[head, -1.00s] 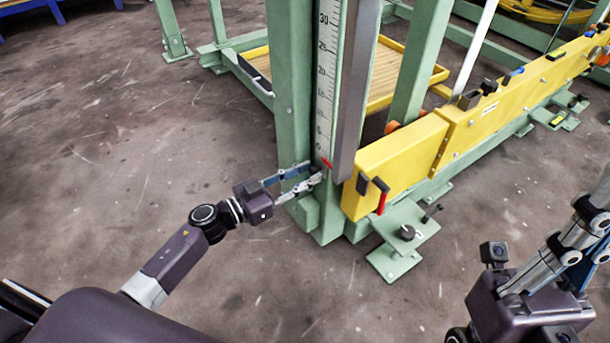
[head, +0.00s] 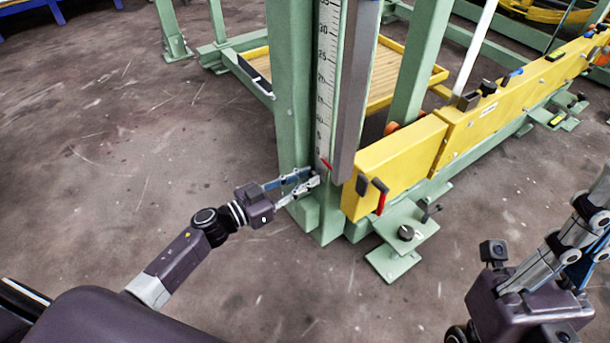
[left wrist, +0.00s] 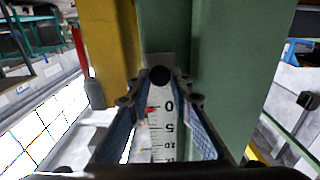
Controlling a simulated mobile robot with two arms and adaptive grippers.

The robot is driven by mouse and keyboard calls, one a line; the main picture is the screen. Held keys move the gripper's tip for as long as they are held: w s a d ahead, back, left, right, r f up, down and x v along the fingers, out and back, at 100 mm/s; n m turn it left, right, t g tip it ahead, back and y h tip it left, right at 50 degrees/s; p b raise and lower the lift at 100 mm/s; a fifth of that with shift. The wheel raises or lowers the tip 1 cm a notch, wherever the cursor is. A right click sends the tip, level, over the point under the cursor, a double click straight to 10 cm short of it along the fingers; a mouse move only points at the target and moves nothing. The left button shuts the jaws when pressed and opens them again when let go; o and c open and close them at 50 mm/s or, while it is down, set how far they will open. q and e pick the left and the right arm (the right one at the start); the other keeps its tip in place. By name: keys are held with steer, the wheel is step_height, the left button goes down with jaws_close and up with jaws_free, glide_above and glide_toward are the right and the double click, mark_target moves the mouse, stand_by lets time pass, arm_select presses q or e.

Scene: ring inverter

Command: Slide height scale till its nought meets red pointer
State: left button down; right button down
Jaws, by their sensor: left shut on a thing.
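The white height scale (head: 327,95) stands upright in a green post, its numbers rising upward. The small red pointer (head: 327,165) lies at its lower part, just below the 5 mark. My left gripper (head: 312,179) is shut on the scale's lower end, below the pointer. In the left wrist view the scale (left wrist: 162,142) shows upside down between my fingers, with a black knob (left wrist: 160,76) beyond the 0. There the red pointer (left wrist: 149,110) sits at the scale's edge, slightly to the 5 side of the 0. My right gripper (head: 590,228) is partly cut off at the right edge.
A grey bar (head: 353,90) runs upright beside the scale. A yellow beam (head: 395,165) with red and black handles extends right from the post. Green base plates (head: 395,262) lie on the floor below it.

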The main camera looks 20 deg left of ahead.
arm_select(q)
steer(key=c, duration=2)
jaws_free()
steer(key=shift+c, duration=0.2)
steer(key=shift+s+a, duration=0.1)
steer(key=v, duration=1.1)
steer(key=shift+s+a, duration=0.25)
steer(key=shift+s, duration=0.1)
steer(key=shift+f, duration=0.1)
